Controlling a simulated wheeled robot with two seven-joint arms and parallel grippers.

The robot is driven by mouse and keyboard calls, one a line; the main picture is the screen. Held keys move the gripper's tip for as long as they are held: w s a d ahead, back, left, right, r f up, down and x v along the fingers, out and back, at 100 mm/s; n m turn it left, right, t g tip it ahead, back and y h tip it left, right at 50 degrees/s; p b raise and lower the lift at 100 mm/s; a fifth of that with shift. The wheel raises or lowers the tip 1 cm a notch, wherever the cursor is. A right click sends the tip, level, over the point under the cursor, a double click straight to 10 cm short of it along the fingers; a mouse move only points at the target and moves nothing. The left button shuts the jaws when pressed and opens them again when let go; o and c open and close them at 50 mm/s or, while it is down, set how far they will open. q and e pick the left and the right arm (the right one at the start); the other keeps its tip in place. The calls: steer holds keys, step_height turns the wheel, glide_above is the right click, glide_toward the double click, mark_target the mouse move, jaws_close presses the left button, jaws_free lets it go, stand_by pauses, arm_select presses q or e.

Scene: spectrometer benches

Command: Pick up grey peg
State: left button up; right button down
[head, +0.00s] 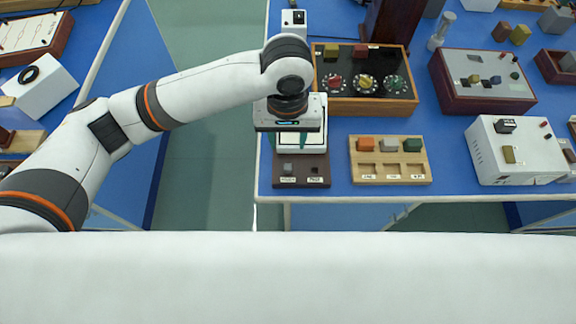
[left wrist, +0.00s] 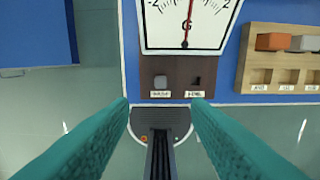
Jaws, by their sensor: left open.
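A small grey peg (head: 287,167) stands in the left of two spots on the dark brown base (head: 314,170) of a meter. My right gripper is not in view.
The meter's white dial (left wrist: 188,22) rises behind the peg. A wooden tray (head: 390,172) with orange, grey and green blocks stands to the right. A box with dials (head: 365,85) is behind. The blue bench's front edge is close, with open floor to the left.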

mark_target(288, 168)
arm_select(q)
step_height(288, 168, down, 12)
steer(key=shift+s+r+p, duration=0.15)
steer(key=shift+r+p, duration=0.05)
steer(key=shift+p, duration=0.45)
steer(key=shift+c, duration=0.4)
jaws_close()
